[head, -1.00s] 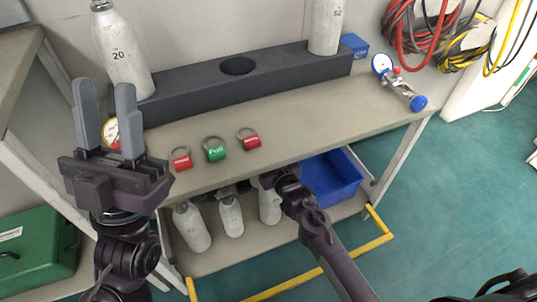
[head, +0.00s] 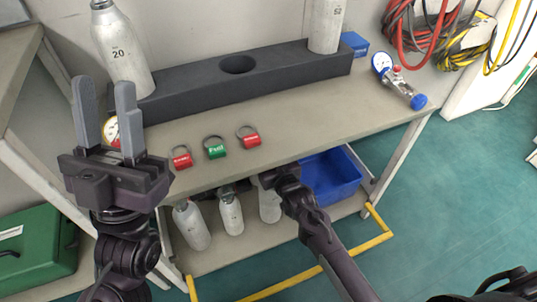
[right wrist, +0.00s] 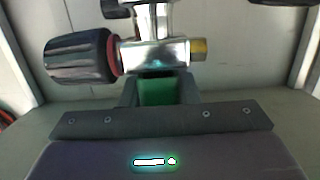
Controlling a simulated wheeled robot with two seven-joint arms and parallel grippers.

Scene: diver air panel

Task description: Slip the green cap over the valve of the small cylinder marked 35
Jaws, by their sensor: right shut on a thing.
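My right gripper (right wrist: 158,88) is shut on a green piece (right wrist: 158,92), seen in the right wrist view; I take it for the green cap. Just beyond it is a chrome valve (right wrist: 155,52) with a black knob (right wrist: 80,58) and a brass end. Whether the piece touches the valve I cannot tell. In the head view the right gripper is mostly hidden under the bench edge, above small grey cylinders (head: 231,214) on the lower shelf. No mark 35 is legible. My left gripper (head: 101,112) is open and empty, raised left of the bench.
The bench (head: 300,125) carries two red tags (head: 181,157), a green "Full" tag (head: 215,148), a black holder (head: 190,95) with a cylinder marked 20 (head: 122,55), and a gauge assembly (head: 400,82). A blue bin (head: 332,177) and yellow rail (head: 375,243) flank the lower shelf.

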